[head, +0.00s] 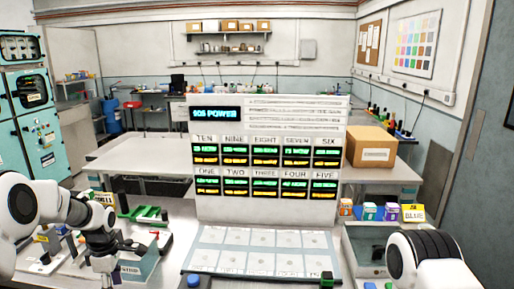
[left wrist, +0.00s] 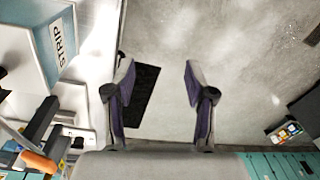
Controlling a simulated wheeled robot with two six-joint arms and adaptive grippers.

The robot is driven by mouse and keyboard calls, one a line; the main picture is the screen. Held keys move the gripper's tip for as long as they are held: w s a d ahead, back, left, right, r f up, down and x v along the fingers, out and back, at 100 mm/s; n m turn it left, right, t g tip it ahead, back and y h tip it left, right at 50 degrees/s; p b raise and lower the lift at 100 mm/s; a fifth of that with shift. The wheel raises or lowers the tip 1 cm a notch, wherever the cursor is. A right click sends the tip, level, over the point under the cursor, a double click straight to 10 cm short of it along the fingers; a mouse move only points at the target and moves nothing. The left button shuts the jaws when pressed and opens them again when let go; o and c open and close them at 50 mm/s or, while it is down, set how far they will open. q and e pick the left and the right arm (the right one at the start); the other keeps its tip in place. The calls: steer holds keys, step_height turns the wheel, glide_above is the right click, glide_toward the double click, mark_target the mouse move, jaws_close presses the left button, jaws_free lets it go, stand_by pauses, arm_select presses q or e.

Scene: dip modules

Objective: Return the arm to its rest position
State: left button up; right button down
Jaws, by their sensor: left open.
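Grey floor and a black rectangular patch show beyond the fingers. Of my right arm only a white and black link shows at the lower right of the head view; its gripper is out of frame.
A white panel (head: 218,120) with rows of labelled displays stands at the centre. Green parts (head: 145,213) and a box marked STRIP (left wrist: 42,45) lie near my left gripper. A cardboard box (head: 371,146) stands at the right. Small coloured boxes (head: 369,211) sit below it.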

arm_select(q)
steer(key=s+d+f+m+g+b, duration=0.15)
steer(key=s+d+f, duration=0.25)
steer(key=s+f, duration=0.45)
steer(key=s+d+f+m+g+b, duration=0.1)
steer(key=s+d+f+m+b, duration=0.15)
steer(key=s+f, duration=0.6)
steer(key=s+d+f+m+g+b, duration=0.15)
steer(key=s+d+f, duration=0.25)
steer(key=s+f, duration=0.45)
steer(key=s+d+f+m+t+b, duration=0.1)
steer(key=s+d+m+t+b, duration=0.1)
steer(key=s+m, duration=0.8)
steer(key=d+m+t, duration=0.1)
steer(key=m+t, duration=0.1)
steer(key=m, duration=0.2)
steer(key=shift+f+t, duration=0.3)
steer(key=shift+t, duration=0.1)
arm_select(e)
step_height(320, 180, down, 8)
steer(key=shift+w, duration=0.25)
